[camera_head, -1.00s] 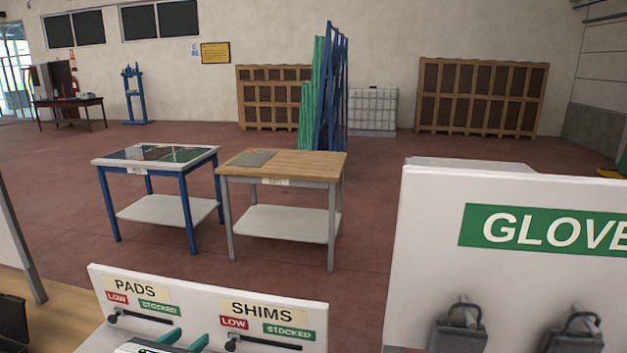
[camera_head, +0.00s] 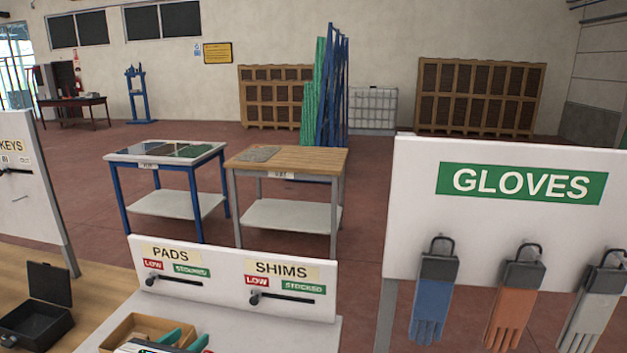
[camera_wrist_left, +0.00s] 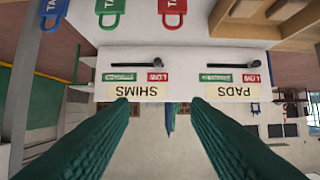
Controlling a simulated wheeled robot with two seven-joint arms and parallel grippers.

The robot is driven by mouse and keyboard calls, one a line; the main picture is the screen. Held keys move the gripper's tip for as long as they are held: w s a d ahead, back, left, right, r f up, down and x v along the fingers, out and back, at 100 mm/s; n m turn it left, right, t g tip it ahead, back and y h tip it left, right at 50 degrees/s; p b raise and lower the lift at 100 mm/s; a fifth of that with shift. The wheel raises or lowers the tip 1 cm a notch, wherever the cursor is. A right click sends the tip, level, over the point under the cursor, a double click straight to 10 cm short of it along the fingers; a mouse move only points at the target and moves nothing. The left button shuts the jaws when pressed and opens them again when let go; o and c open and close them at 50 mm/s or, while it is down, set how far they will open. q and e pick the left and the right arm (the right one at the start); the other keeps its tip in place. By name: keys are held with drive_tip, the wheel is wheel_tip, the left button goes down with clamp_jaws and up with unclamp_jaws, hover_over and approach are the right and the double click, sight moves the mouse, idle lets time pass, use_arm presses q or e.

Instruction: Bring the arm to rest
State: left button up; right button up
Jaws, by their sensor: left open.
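My left gripper (camera_head: 184,340) shows at the bottom of the head view, with two green fingers apart and nothing seen between them. In the left wrist view its green fingers (camera_wrist_left: 162,115) spread wide, with the white board (camera_wrist_left: 180,60) beyond them. That view is upside down. The gripper is in front of the board labelled PADS and SHIMS (camera_head: 222,262) and looks apart from it. Most of my left arm is hidden below the head view. My right gripper is not in view.
A wooden bin (camera_head: 118,331) is close beside my left gripper. An open black box (camera_head: 38,318) lies left. A GLOVES board (camera_head: 420,190) with hanging gloves stands right, a KEYS board (camera_head: 30,200) left. Two tables (camera_head: 165,150) stand beyond, with open red floor around.

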use_arm(q)
drive_tip(key=s+d+f+n+g, duration=0.45)
drive_tip(key=s+f+n, duration=0.55)
drive_tip(key=n, duration=0.9)
drive_tip(key=s+a+f+n+g+y, duration=0.1)
drive_tip(key=s+a+f+n+g, duration=0.15)
drive_tip(key=s+f+n, duration=0.5)
drive_tip(key=s+a+f+n+g+y, duration=0.1)
drive_tip(key=s+f+n+g, duration=0.25)
drive_tip(key=s+n, duration=0.55)
wheel_tip(320, 180, down, 33)
drive_tip(key=b, duration=0.7)
drive_tip(key=s+a+f+g+b, duration=0.1)
drive_tip(key=s+f+b, duration=0.1)
drive_tip(key=s+f, duration=0.6)
drive_tip(key=s+a+f+g+b, duration=0.1)
drive_tip(key=s+f+b, duration=0.1)
drive_tip(key=s+f, duration=0.6)
wheel_tip(320, 180, down, 4)
drive_tip(key=shift+a+f+y, duration=0.1)
drive_tip(key=shift+a+y, duration=0.15)
drive_tip(key=shift+y, duration=0.05)
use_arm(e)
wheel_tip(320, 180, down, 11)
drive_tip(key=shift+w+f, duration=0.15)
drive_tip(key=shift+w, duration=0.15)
use_arm(q)
drive_tip(key=shift+s, duration=0.1)
